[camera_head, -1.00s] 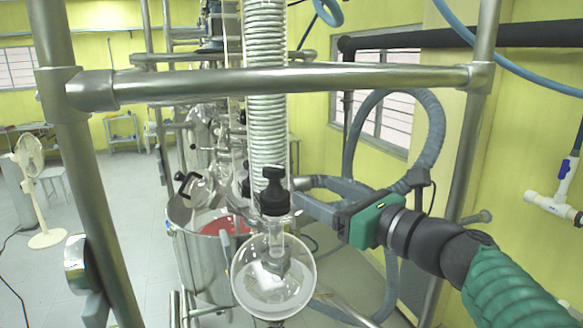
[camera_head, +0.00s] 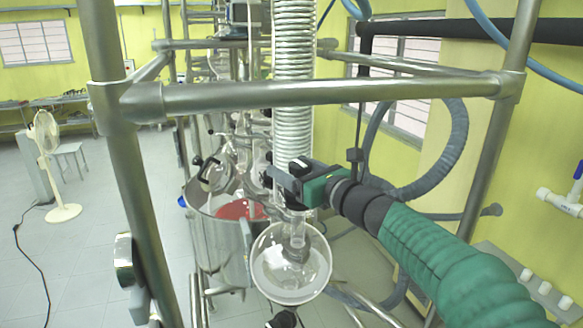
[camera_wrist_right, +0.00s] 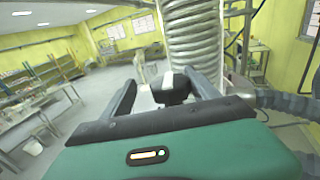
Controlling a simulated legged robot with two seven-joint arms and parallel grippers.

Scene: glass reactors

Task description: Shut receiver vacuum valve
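The receiver is a round clear glass flask (camera_head: 290,275) below the coiled glass condenser, in the lower middle of the head view. The black valve knob (camera_head: 300,167) above its neck is the likely receiver vacuum valve, now partly hidden by my gripper. My right gripper (camera_head: 278,178) reaches in from the right at the knob's height. In the wrist view the black knob (camera_wrist_right: 172,90) stands between the two fingers of my right gripper (camera_wrist_right: 162,85). The fingers are apart, with a clear gap at the left finger; contact at the right finger cannot be told. My left gripper is not in view.
A steel frame bar (camera_head: 320,95) crosses in front, above my right arm, with steel posts at both sides. The coiled condenser (camera_head: 293,130) rises just behind the gripper. A steel vessel (camera_head: 215,240) stands left of the flask. A black part (camera_head: 283,319) shows below the flask.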

